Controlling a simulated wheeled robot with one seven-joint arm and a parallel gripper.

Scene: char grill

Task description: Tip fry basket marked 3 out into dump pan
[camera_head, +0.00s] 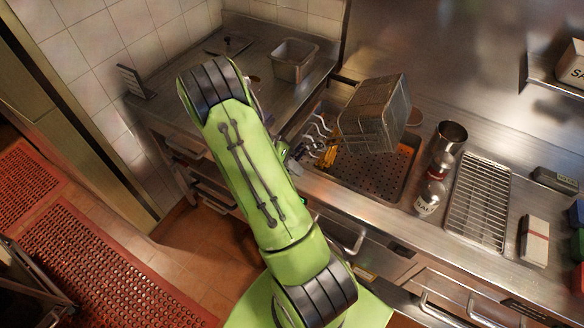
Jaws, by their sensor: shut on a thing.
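A wire fry basket (375,115) hangs tipped on its side above the perforated dump pan (372,190) set in the steel counter. No number can be read on it. My gripper (296,152) is mostly hidden behind my green arm, left of the basket. It is shut on the basket's handle side, though the grip itself is hard to see. Orange-yellow fries (328,157) show at the left end of the pan, below the basket. The inside of the basket is hidden.
Hooked metal handles (318,127) stand just left of the basket. A steel cup (449,136), shakers (431,198) and a wire rack (480,200) stand right of the pan. A small steel container (294,60) sits on the back left counter.

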